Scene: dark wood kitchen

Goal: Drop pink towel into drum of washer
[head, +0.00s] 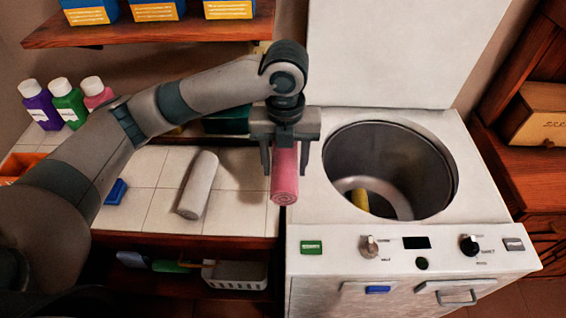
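A rolled pink towel (285,182) hangs from my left gripper (286,158), whose two fingers close on its upper part. The towel is roughly upright, in front of the seam between the tiled counter and the washer. The white washer (460,204) stands at the right with its lid (395,50) raised. Its round metal drum (385,160) is open, to the right of the gripper. A yellow item (360,199) lies inside the drum. My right gripper is not in view.
A rolled grey-white towel (198,184) lies on the tiled counter (150,205). Purple (40,108), green (68,105) and pink (97,95) bottles stand at the left. A wooden shelf (150,33) with boxes hangs above. The washer's front has knobs (369,246).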

